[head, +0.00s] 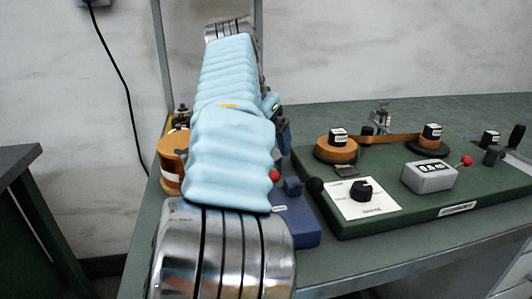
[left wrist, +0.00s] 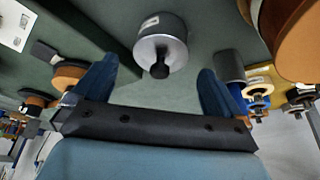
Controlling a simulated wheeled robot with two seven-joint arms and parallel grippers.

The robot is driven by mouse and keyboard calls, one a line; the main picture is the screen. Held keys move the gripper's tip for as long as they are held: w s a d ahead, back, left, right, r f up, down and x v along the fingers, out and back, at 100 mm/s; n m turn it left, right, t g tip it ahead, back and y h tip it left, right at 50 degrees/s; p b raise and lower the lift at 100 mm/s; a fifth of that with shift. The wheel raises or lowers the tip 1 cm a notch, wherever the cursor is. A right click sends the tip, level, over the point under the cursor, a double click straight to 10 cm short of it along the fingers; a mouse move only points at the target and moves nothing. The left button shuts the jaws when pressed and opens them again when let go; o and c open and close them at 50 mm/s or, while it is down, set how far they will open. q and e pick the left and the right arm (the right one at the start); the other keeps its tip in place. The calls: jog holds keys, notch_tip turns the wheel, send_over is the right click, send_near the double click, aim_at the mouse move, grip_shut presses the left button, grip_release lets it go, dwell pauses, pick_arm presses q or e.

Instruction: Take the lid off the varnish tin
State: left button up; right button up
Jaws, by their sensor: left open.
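The varnish tin (left wrist: 160,28) appears to be the grey metal cylinder at the top middle of the left wrist view, with a white label on its side. A lid with a black knob (left wrist: 160,71) faces the camera. My left gripper (left wrist: 158,68) has its two blue fingers apart, one on each side of the knob in the picture, and nothing is held. I cannot tell how far the fingertips are from the lid. In the head view my own left arm covers the middle, and I cannot make out the tin or the gripper there. My right gripper is not in view.
A green board (head: 400,212) with copper foil reels (head: 336,151), a grey counter box (head: 430,177) and a white card (head: 362,200) lies to the right. A blue block (head: 297,222) is beside my arm. Copper rolls (head: 173,160) stand left of it. The table's front edge is clear.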

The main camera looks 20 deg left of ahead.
pick_arm(q)
jog(key=shift+x, duration=0.95)
jog(key=shift+c, duration=0.5)
jog(key=c, duration=1)
jog(key=shift+o, duration=0.2)
jog(key=shift+r, duration=0.1)
